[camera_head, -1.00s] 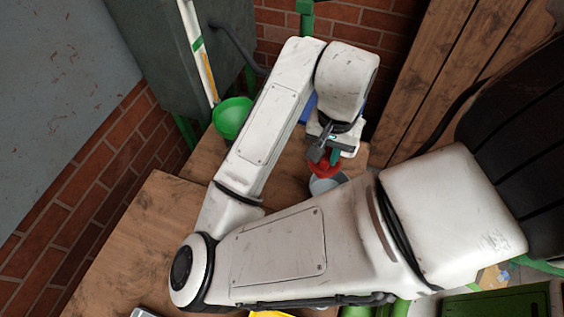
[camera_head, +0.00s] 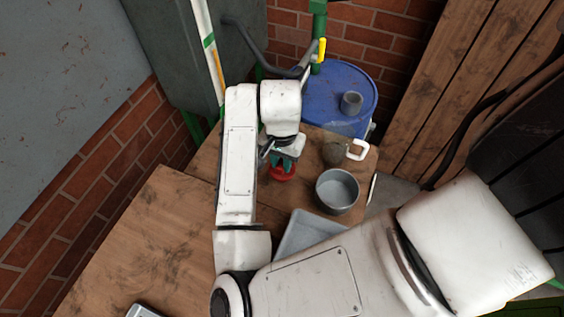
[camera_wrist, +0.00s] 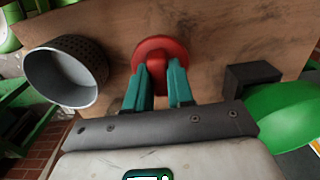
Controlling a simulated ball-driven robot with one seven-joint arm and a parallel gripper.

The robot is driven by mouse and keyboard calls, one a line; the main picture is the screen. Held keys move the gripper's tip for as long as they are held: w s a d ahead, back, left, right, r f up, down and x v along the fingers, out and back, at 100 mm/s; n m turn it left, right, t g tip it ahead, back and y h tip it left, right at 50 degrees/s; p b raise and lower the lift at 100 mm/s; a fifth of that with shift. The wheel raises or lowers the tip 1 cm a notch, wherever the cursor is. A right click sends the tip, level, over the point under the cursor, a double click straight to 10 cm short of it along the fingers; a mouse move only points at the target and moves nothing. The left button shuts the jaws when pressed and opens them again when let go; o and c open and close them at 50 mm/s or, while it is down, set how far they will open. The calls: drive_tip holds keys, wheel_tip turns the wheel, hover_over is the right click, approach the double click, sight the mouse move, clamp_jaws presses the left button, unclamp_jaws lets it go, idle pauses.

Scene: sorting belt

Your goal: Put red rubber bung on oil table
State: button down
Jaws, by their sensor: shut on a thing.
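The red rubber bung (camera_head: 283,173) is in my gripper (camera_head: 284,160), above the wooden table in the head view. In the wrist view the bung (camera_wrist: 170,47) shows as a wide red disc at the tips of the green fingers of my gripper (camera_wrist: 162,80). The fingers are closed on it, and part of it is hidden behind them. I cannot tell whether it touches the wood. A blue round drum top (camera_head: 325,88), which looks like the oil table, stands behind the wooden table, with a small grey cup (camera_head: 351,102) on it.
A grey tray (camera_head: 305,232) lies nearer me. A green pole (camera_head: 318,30) rises behind the drum. A green rounded object (camera_wrist: 285,115) shows in the wrist view.

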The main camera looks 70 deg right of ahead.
drive_tip(key=shift+f, duration=0.7)
drive_tip(key=shift+f, duration=0.1)
drive_tip(key=shift+f, duration=0.15)
drive_tip(key=c, duration=1)
unclamp_jaws()
wheel_tip(320, 180, up, 12)
drive_tip(key=shift+r+p, duration=0.25)
drive_tip(key=shift+p, duration=0.4)
